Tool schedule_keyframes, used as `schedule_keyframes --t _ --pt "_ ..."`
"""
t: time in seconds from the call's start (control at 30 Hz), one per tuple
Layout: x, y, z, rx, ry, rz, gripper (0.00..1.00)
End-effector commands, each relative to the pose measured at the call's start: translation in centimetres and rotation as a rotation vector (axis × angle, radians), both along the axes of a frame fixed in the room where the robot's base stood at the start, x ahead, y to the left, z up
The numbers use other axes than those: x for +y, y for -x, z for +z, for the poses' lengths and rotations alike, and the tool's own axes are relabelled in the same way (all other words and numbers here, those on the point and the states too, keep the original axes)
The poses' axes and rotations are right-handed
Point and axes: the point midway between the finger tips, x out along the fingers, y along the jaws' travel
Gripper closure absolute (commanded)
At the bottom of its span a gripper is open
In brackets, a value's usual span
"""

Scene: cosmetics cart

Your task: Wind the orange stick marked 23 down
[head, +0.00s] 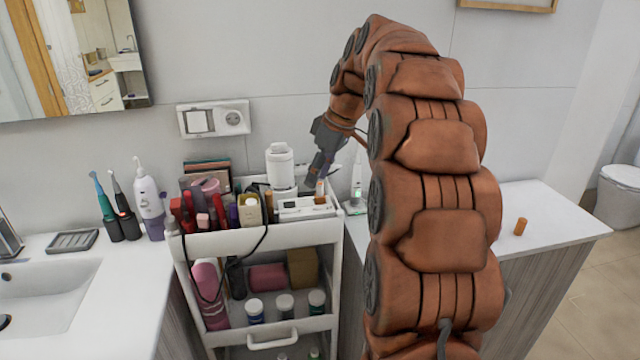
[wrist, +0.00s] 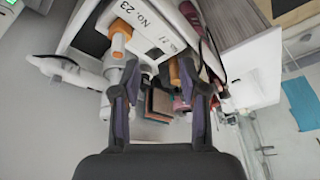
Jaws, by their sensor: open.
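In the wrist view, a white holder (wrist: 150,32) carries two printed labels, "No. 23" and another that seems to read "No. 21". A short orange stick (wrist: 119,27) stands beside the "No. 23" label. A second orange stick (wrist: 174,72) is by the other label and appears between my fingers in the picture. My gripper (wrist: 161,72) is open, and I see no contact with either stick. In the head view, my gripper (head: 314,181) points down over the right side of the cart top, just above the white holder (head: 300,209). The stick bases are partly hidden.
The cart (head: 262,238) top is crowded with cosmetics on the left. A white canister (head: 280,166) stands behind the holder. A black cable (head: 262,240) hangs over the cart front. An orange cap-like piece (head: 520,227) sits on the otherwise fairly clear right counter (head: 550,215).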

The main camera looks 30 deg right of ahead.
Motion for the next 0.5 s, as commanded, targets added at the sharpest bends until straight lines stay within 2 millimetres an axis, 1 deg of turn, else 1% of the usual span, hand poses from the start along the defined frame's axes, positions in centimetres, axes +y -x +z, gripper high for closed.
schedule_keyframes --t 0.03,0.1,0.2,0.33,0.5 --pt "-1.5 -0.6 0.1 -0.016 0.005 0.010 0.57" --pt "-3.0 -1.1 0.6 -0.041 0.016 0.029 0.57" --pt "-4.3 -1.5 0.8 -0.060 0.023 0.049 0.57" --pt "-5.1 -1.8 0.9 -0.073 0.028 0.060 0.57" --pt "-4.9 -2.1 0.1 -0.074 0.030 0.063 0.57"
